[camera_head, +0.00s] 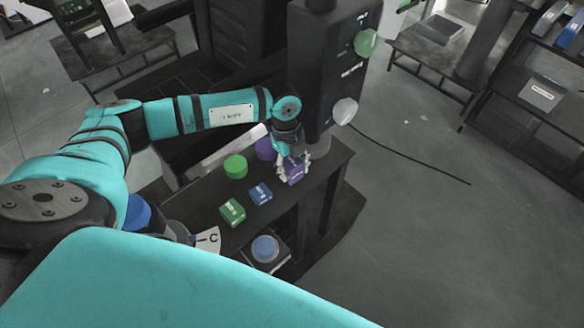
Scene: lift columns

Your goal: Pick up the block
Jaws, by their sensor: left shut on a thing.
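My left gripper (292,166) is at the right end of the dark table (218,245), pointing down. It is shut on a purple block (295,173) with a white mark. I cannot tell whether the block touches the table top. A blue block (261,193) and a green block (232,212) lie on the table to its left. A green round piece (235,166) and a purple round piece (265,149) stand behind them, the purple one partly hidden by my arm. My right gripper is not in view.
A dark cabinet (335,70) with a green knob (367,43) and a white knob (345,111) stands behind the table. A blue round piece (265,248) sits on a lower shelf in front. Open floor lies to the right, crossed by a black cable (410,156).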

